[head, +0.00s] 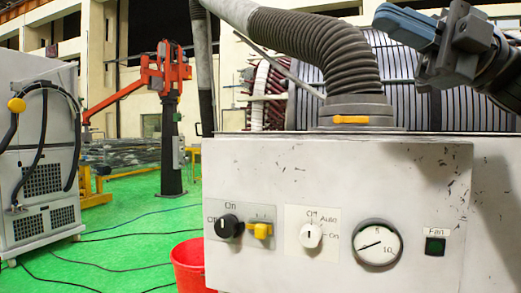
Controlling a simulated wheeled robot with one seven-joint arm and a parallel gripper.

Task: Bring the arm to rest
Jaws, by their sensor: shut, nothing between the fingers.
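My gripper (391,22) shows at the top right, with blue fingers pointing left and a dark body behind them. Its fingers are together and hold nothing. It is in the air above the white control cabinet (340,165), in front of the ribbed stator winding (400,95), and appears apart from both. Part of my arm runs off the right edge.
The cabinet front carries a black rotary switch (229,226), a yellow switch (261,230), a white selector (311,235), a gauge (377,243) and a Fan button (435,246). A grey hose (325,45) rises from its top. A red bucket (190,265) and cables lie on the green floor (125,245).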

